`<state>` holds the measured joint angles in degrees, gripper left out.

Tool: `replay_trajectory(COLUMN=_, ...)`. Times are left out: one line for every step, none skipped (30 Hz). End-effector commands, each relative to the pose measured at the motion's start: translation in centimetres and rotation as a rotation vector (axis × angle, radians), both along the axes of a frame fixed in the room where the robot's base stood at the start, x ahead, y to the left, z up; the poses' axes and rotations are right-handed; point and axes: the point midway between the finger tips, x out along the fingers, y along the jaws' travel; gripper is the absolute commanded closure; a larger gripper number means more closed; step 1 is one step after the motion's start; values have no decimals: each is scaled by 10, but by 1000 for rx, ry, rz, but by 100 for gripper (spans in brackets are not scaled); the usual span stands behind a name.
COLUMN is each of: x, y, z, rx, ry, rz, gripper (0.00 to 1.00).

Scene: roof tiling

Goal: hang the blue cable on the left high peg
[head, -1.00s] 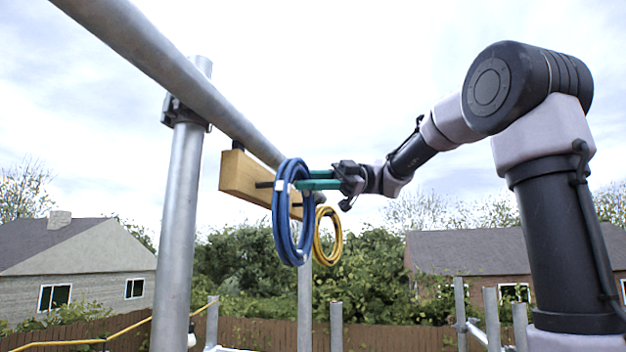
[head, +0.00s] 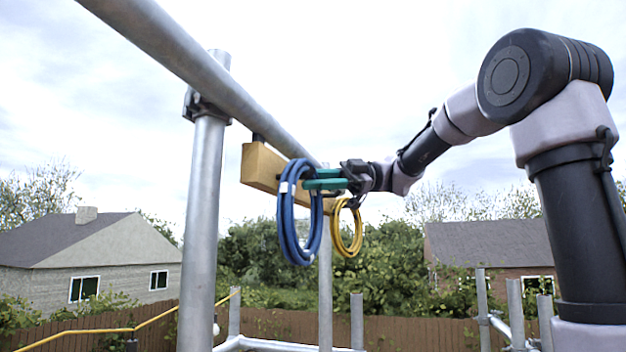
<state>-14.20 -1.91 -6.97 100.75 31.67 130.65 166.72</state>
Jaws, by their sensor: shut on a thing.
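The blue cable (head: 285,224) is a coil with white ties, hanging upright at the wooden peg board (head: 262,166). My gripper (head: 318,180), with green fingers, is shut on the upper right part of the coil. The coil covers much of the board's face, and the left high peg is hidden behind it. I cannot tell whether the coil is around that peg or in front of it. A yellow cable coil (head: 357,232) hangs further right and lower, behind the blue one.
The board hangs under a thick sloping metal tube (head: 190,60). A metal post (head: 203,200) stands to the left of the board, and a thinner post (head: 326,290) stands below it.

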Motion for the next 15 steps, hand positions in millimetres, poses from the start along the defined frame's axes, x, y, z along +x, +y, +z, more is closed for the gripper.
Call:
replay_trajectory(x=0, y=0, z=0, rx=1, ry=0, rz=1, gripper=100)
replay_trajectory(x=0, y=0, z=0, rx=1, ry=0, rz=1, gripper=100)
replay_trajectory(x=0, y=0, z=0, rx=0, ry=0, rz=0, gripper=100)
replay_trajectory(x=0, y=0, z=0, rx=0, ry=0, rz=0, gripper=100)
replay_trajectory(x=0, y=0, z=0, rx=0, ry=0, rz=0, gripper=100)
replay_trajectory(x=0, y=0, z=0, rx=0, ry=0, rz=0, gripper=100)
replay_trajectory(x=0, y=0, z=0, rx=0, ry=0, rz=0, gripper=100)
replay_trajectory(x=0, y=0, z=0, rx=0, ry=0, rz=0, gripper=100)
replay_trajectory(x=0, y=0, z=0, rx=0, ry=0, rz=0, gripper=100)
replay_trajectory(x=0, y=0, z=0, rx=0, ry=0, rz=0, gripper=100)
replay_trajectory(x=0, y=0, z=0, rx=0, ry=0, rz=0, gripper=100)
replay_trajectory(x=0, y=0, z=0, rx=0, ry=0, rz=0, gripper=55)
replay_trajectory(x=0, y=0, z=0, rx=0, ry=0, rz=0, gripper=44)
replay_trajectory(x=0, y=0, z=0, rx=0, ry=0, rz=0, gripper=35)
replay_trajectory(x=0, y=0, z=0, rx=0, ry=0, rz=0, gripper=35)
